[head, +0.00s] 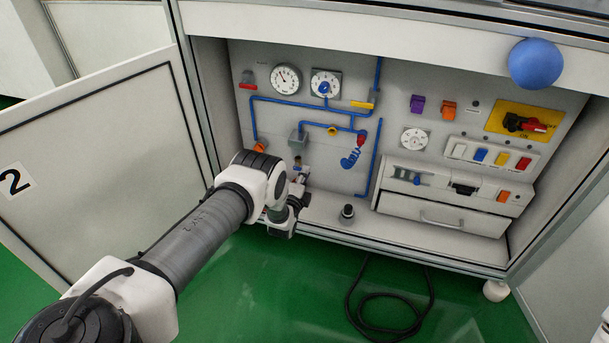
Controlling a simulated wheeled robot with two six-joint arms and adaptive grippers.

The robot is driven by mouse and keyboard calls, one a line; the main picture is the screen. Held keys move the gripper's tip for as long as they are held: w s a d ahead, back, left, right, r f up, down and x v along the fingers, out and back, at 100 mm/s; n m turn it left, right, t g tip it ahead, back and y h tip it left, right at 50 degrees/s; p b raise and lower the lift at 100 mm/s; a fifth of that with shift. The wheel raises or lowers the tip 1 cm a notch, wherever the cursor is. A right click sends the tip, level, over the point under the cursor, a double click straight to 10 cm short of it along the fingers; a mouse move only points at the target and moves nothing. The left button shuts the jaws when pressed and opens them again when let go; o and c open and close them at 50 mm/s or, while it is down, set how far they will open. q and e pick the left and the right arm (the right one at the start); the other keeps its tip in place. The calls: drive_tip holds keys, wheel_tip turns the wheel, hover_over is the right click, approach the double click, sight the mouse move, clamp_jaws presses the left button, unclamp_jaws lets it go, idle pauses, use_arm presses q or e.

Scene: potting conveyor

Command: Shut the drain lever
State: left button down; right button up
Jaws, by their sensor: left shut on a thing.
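My left arm reaches in from the lower left to the lower left part of the grey panel (340,215) in the open cabinet. My left gripper (299,180) is at the panel, just below a small grey box with a short pipe stub (298,161). It is shut on a small part there, which appears to be the drain lever. The gripper and wrist hide most of that part, so its angle cannot be told. My right gripper is not in view.
Blue pipes (285,101), gauges (285,79) and a yellow handle (364,104) are above the gripper. A dark knob (347,212) stands on the cabinet floor. A blue ball (535,64) is at upper right. The open door (95,165) flanks my arm. A black cable (390,325) lies on the green floor.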

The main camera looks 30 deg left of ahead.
use_arm(q)
drive_tip(key=c, duration=1.2)
unclamp_jaws()
drive_tip(key=shift+o, duration=0.2)
drive_tip(key=v, duration=1.2)
drive_tip(key=shift+f, duration=0.15)
